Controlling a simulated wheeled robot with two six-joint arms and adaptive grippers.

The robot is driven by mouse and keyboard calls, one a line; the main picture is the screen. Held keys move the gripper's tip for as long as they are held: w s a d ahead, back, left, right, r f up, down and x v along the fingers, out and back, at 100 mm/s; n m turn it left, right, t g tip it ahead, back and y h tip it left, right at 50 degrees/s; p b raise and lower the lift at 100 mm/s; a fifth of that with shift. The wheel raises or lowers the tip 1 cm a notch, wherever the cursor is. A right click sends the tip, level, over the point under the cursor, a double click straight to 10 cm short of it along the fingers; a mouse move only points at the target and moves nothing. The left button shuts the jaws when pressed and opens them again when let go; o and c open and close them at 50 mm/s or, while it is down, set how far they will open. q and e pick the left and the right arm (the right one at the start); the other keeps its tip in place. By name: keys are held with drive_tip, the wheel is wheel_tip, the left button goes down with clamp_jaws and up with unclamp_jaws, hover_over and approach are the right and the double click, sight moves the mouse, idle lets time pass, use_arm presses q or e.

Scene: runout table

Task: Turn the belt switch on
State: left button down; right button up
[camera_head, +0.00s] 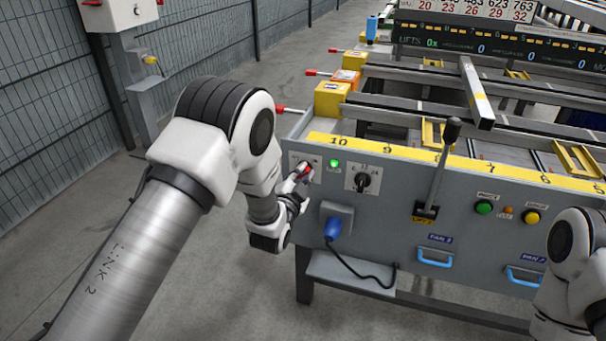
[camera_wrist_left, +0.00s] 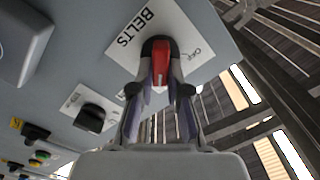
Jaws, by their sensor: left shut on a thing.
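The belt switch (camera_wrist_left: 160,62) has a red handle on a white plate marked BELTS, on the grey front panel of the runout table. In the head view the belt switch (camera_head: 303,171) shows at the panel's left end, partly covered by my left gripper. My left gripper (camera_head: 298,185) is at the switch, and in the left wrist view its two fingers (camera_wrist_left: 160,90) stand on either side of the red handle, shut on it. A green lamp (camera_head: 334,163) is lit just right of the switch. My right arm shows at the right edge; its gripper is out of view.
A black rotary selector (camera_head: 363,181) is right of the lamp. A blue plug (camera_head: 333,228) with a cable hangs below. Open floor lies left of the table.

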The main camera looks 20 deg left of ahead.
use_arm(q)
drive_tip(key=c, duration=1.1)
unclamp_jaws()
drive_tip(key=shift+c, duration=0.2)
drive_tip(key=shift+s, duration=0.1)
drive_tip(key=s, duration=1.2)
drive_tip(key=shift+a, duration=0.2)
drive_tip(key=shift+w, duration=0.1)
